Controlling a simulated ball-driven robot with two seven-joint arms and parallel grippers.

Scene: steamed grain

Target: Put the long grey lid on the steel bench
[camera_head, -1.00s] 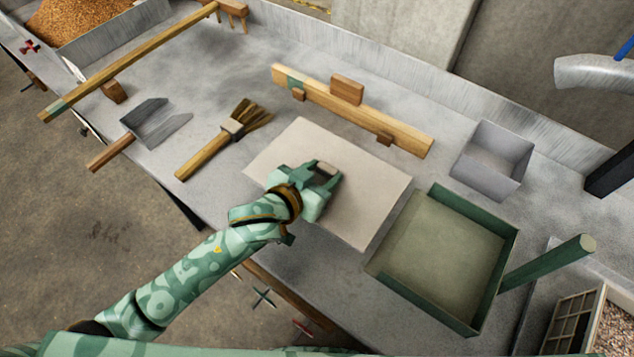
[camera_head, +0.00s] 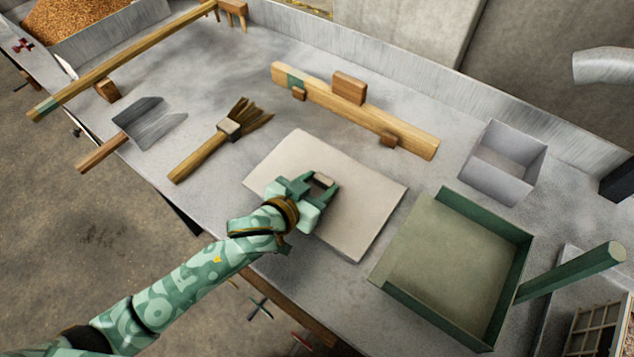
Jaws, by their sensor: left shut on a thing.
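The long grey lid (camera_head: 370,200) is a flat, pale grey-beige rectangular panel in the middle of the steel bench (camera_head: 215,65). My left gripper (camera_head: 322,182) is over its middle and shut on a small grip on its top, mostly hidden between the fingers. The lid looks level and lies over the bench near its front side. I cannot tell whether its underside touches the bench. My right gripper is not in view.
A brush (camera_head: 210,148) and a scoop (camera_head: 130,135) lie to the left. A wooden bar with blocks (camera_head: 345,108) lies behind the lid. A green pan (camera_head: 445,265) is close on the right, with a grey metal box (camera_head: 503,162) behind it.

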